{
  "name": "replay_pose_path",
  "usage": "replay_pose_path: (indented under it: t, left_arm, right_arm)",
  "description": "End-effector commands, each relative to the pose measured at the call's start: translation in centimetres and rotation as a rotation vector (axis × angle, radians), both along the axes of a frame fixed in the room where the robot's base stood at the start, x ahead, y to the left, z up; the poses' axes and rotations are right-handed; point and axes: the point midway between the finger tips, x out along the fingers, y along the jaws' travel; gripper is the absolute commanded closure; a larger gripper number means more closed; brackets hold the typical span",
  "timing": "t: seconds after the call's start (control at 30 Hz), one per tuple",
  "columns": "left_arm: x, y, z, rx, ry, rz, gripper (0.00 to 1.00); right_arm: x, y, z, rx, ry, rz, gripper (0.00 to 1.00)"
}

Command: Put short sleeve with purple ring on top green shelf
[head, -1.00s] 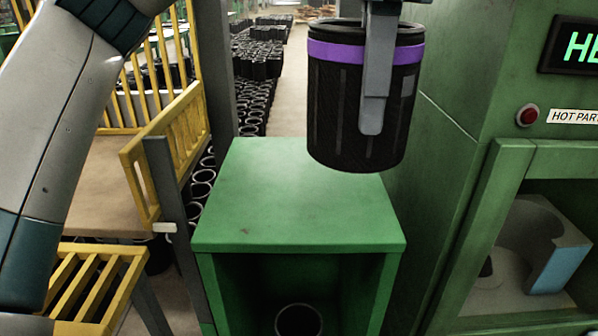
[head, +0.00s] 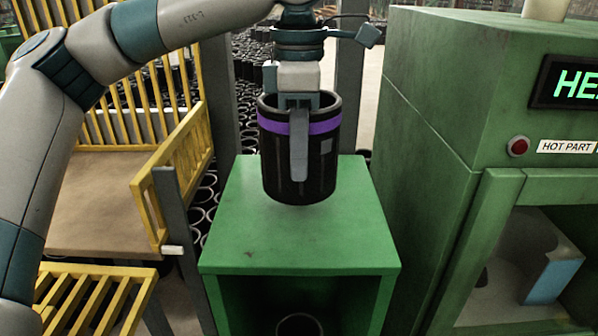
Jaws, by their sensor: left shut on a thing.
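The short black sleeve with a purple ring (head: 325,160) is upright in the middle of the head view. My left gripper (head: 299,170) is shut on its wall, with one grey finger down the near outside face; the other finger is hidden. The sleeve is over the top of the green shelf (head: 300,245). Its bottom is at or just above the surface; I cannot tell whether it touches. My right gripper is not in view.
Another black sleeve (head: 299,325) stands inside the shelf's lower compartment. A green machine (head: 430,130) with a red button and a display stands close on the right. Yellow railings (head: 175,165) and a brown table top (head: 95,200) are on the left.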

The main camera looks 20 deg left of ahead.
Motion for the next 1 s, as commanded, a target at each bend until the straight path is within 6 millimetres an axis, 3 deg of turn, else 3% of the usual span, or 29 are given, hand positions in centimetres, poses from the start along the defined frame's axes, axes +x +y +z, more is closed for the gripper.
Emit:
replay_pose_path:
  t: [0.37,0.7,1.0]
  left_arm:
    - [0.0,0.0,-0.2,0.0,-0.001,0.0,1.0]
    - [0.0,0.0,-3.5,-0.001,-0.001,0.001,1.0]
    - [0.0,0.0,-3.9,-0.002,-0.003,0.002,1.0]
  right_arm:
    - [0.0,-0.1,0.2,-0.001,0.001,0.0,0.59]
    - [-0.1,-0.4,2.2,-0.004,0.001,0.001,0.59]
    - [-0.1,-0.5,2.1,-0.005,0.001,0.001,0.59]
